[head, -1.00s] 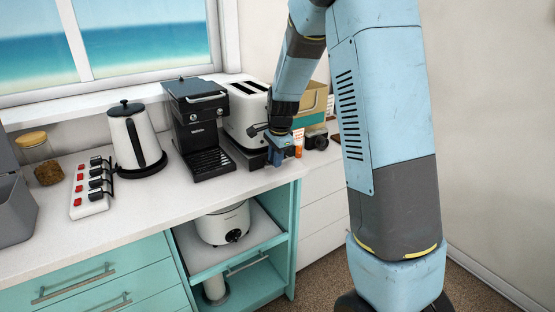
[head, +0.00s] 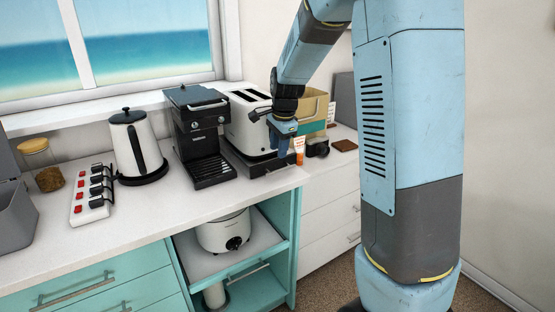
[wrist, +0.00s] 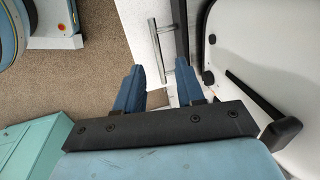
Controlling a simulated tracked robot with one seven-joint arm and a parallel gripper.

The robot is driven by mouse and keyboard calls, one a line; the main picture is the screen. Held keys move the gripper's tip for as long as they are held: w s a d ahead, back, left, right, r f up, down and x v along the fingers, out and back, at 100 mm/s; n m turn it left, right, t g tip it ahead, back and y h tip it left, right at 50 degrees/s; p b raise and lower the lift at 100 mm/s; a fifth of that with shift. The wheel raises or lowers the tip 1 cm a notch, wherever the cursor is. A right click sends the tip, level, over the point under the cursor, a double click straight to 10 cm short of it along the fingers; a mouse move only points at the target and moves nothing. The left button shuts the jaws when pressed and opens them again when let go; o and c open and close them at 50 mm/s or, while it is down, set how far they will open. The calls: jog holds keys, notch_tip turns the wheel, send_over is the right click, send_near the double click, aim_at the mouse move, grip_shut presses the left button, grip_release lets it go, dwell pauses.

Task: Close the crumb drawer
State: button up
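A white two-slot toaster (head: 247,124) stands on the counter with a low dark base (head: 262,167) under it. This base looks like the crumb drawer; how far it stands out is unclear. My gripper (head: 283,160) points down by its right front end; whether they touch is unclear. In the wrist view the two blue fingers of my gripper (wrist: 158,72) are spread with nothing visibly held between them. The white toaster side (wrist: 265,60) is to their right, and a dark strip, perhaps the base edge, lies beyond the right finger.
A black coffee machine (head: 200,135) stands left of the toaster, then a kettle (head: 133,140) and a switched power strip (head: 91,195). An orange-and-white tube (head: 299,149) and a camera (head: 317,147) are close right of my gripper. A silver bar handle (wrist: 160,50) shows in the wrist view.

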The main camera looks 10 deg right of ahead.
jog(key=r, duration=0.2)
jog(key=s+r, duration=0.1)
jog(key=r, duration=0.2)
jog(key=shift+d+r, duration=0.15)
jog(key=shift+r, duration=0.2)
jog(key=s+d+r+n+t, duration=0.1)
jog(key=s+n, duration=0.3)
jog(key=s, duration=0.6)
jog(key=s+d+r+n+t, duration=0.1)
jog(key=s+r+n, duration=0.3)
jog(key=s, duration=0.6)
jog(key=s+d+r+n+t, duration=0.1)
jog(key=s+r+n, duration=0.1)
jog(key=s+n, duration=0.4)
jog(key=s, duration=0.5)
jog(key=shift+r+t+h, duration=0.2)
jog(key=shift+t+h, duration=0.1)
jog(key=shift+d, duration=0.15)
